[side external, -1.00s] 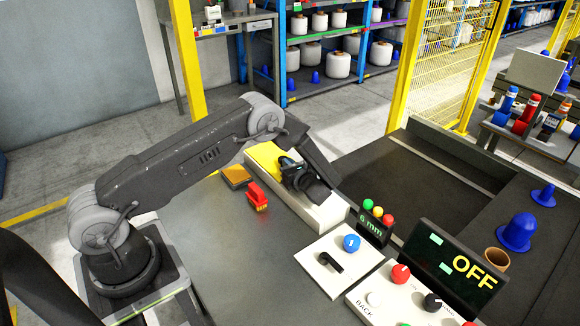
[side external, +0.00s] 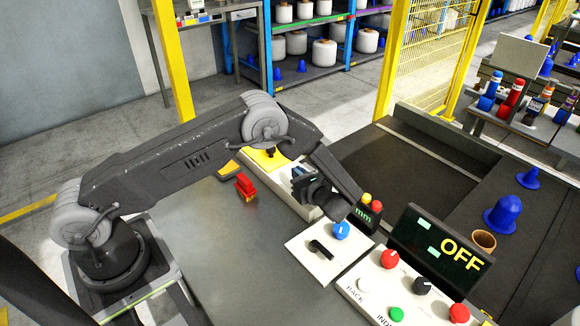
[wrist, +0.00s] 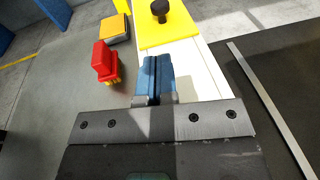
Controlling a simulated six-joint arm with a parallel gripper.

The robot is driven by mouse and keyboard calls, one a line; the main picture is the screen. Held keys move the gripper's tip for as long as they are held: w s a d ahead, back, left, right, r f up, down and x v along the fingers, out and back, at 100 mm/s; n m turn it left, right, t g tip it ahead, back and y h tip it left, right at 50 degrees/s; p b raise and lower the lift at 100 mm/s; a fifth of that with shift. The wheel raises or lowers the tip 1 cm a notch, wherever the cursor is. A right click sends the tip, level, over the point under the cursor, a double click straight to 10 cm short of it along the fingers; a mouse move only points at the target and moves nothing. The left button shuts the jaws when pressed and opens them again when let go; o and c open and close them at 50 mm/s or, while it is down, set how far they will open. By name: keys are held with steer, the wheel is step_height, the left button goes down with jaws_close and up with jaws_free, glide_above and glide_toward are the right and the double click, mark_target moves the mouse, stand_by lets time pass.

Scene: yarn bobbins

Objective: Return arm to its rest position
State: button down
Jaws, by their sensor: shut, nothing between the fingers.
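My gripper (wrist: 152,80) shows in the wrist view with its two blue fingers together and nothing between them. In the side external view my gripper (side external: 300,174) hangs above the white block with the yellow top (side external: 265,160), between the red object and the small display. The arm is bent at the elbow and reaches across the grey table (side external: 220,255). Part of the white block is hidden behind my arm and gripper.
A red object (side external: 246,187) and a yellow-topped block (side external: 230,168) lie left of the white block. A panel with a blue knob (side external: 341,230) and black lever stands in front. A display (side external: 440,250) reads OFF. A dark belt lies right.

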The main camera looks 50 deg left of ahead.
steer(key=shift+d+r, duration=0.1)
steer(key=shift+d, duration=0.2)
steer(key=shift+s+r, duration=0.1)
steer(key=shift+r, duration=0.3)
steer(key=s+r+n+g+h, duration=0.2)
steer(key=s+r+n+h, duration=0.25)
steer(key=r, duration=0.35)
steer(key=s+r+n+g+h, duration=0.1)
steer(key=s+r+n+h, duration=0.2)
steer(key=s+r+n, duration=0.45)
steer(key=s+d+r+n+t+h, duration=0.3)
steer(key=s+r+n+h, duration=0.1)
steer(key=s, duration=0.3)
steer(key=s+d+r+n+t+h, duration=0.3)
steer(key=s+r, duration=0.3)
steer(key=s, duration=0.2)
steer(key=shift+d+r+n+h, duration=0.3)
steer(key=shift+d+n+h, duration=0.1)
steer(key=shift+h, duration=0.45)
